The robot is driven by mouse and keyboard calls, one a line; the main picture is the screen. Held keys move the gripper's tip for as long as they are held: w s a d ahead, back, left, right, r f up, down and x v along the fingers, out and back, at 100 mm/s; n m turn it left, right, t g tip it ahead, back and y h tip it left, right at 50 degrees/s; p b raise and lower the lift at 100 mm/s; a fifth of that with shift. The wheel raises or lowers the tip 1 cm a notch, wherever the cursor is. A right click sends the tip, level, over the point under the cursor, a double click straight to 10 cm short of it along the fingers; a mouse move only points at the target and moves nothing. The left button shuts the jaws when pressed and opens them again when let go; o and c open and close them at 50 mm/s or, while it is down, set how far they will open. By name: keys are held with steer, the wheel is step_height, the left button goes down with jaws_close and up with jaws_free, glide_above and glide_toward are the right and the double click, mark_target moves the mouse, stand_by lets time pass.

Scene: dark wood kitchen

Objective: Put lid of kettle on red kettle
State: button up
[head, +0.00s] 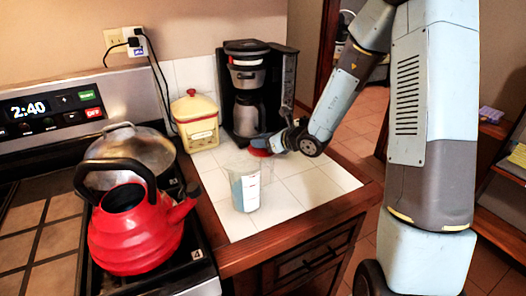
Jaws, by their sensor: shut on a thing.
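The red kettle (137,236) stands on the stove at the lower left. Its black handle arches over it and its top is open, with a dark interior showing. Its spout points right. My gripper (266,144) is shut on the red kettle lid (259,152), a small red piece at its tip. It holds the lid over the far part of the tiled counter, to the right of the kettle and well apart from it. Most of the lid is hidden by the gripper or too small to make out.
A clear measuring cup (243,188) stands on the white tiled counter (296,192) between my gripper and the kettle. A yellow canister (196,128) and a coffee maker (286,95) stand behind. A lidded metal pot (128,150) sits behind the kettle on the stove.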

mark_target(263, 150)
steer(key=shift+f, duration=2.1)
steer(key=o, duration=1.1)
